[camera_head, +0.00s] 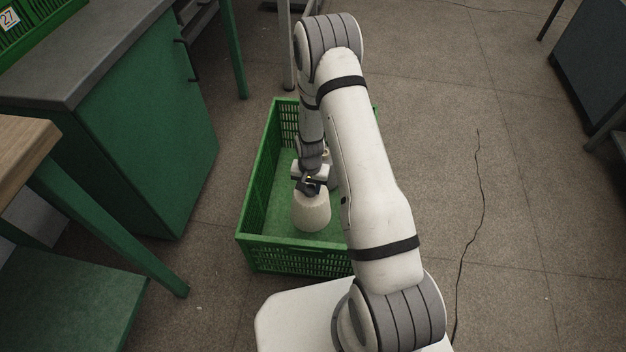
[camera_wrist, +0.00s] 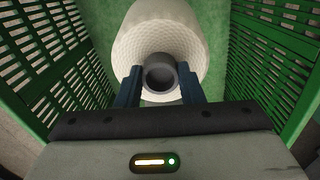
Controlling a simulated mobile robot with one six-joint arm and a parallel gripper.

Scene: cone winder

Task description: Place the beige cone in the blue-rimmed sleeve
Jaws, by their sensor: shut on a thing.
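The beige cone (camera_head: 311,212) is in a green crate, with my gripper (camera_head: 311,188) at its top end. In the wrist view the cone (camera_wrist: 160,28) shows pale textured yarn around a dark grey hollow tube end. My gripper (camera_wrist: 160,86) is shut on this tube end, one dark finger on each side. I cannot tell whether the cone touches the crate floor. No blue-rimmed sleeve shows in either view.
The green crate (camera_head: 257,185) has slatted walls around the cone and gripper. A green cabinet (camera_head: 150,130) and a wooden table (camera_head: 22,150) stand to the left.

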